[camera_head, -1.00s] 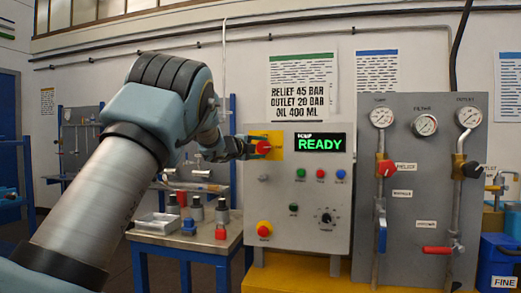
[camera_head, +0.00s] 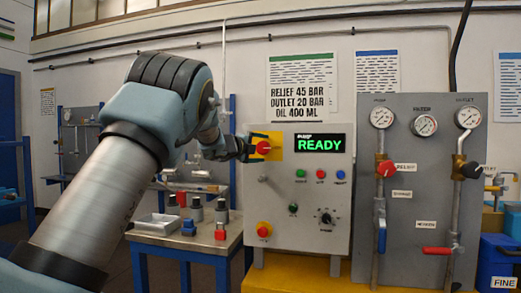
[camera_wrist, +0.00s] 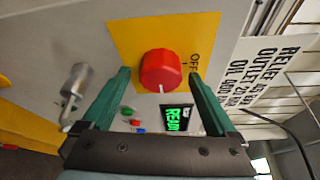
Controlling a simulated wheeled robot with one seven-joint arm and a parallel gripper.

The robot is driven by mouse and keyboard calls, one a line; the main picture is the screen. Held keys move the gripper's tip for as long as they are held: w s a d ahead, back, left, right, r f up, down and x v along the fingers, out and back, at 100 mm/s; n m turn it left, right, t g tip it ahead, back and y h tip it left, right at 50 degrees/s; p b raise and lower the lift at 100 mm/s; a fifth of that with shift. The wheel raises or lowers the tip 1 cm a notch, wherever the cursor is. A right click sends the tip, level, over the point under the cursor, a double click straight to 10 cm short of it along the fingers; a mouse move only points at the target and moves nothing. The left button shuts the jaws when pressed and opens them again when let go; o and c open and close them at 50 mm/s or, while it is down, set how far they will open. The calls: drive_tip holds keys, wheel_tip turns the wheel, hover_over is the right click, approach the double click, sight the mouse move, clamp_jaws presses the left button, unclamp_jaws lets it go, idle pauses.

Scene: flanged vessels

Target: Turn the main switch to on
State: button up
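The main switch is a red knob (camera_head: 263,148) on a yellow plate (camera_head: 277,140) at the upper left of the grey control panel. In the wrist view the knob (camera_wrist: 160,70) sits on its yellow plate (camera_wrist: 130,36), with "OFF" lettering to its right and a white mark on its edge facing the bottom of the picture. My gripper (camera_wrist: 160,82) is open, with one green finger on each side of the knob and visible gaps between. In the head view my gripper (camera_head: 252,148) is at the knob from the left; its fingers partly cover the plate.
The panel display (camera_head: 321,144) reads READY in green. Below it are several coloured buttons, a black dial (camera_head: 326,218) and a red button (camera_head: 264,229). A gauge board (camera_head: 420,230) with valves stands right. A metal padlock-like part (camera_wrist: 76,88) is beside the left finger.

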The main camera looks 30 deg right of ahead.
drive_tip(key=shift+a, duration=0.1)
drive_tip(key=b+v, duration=0.3)
drive_tip(key=v, duration=0.7)
drive_tip(key=shift+s+a, duration=0.15)
drive_tip(key=shift+a, duration=0.15)
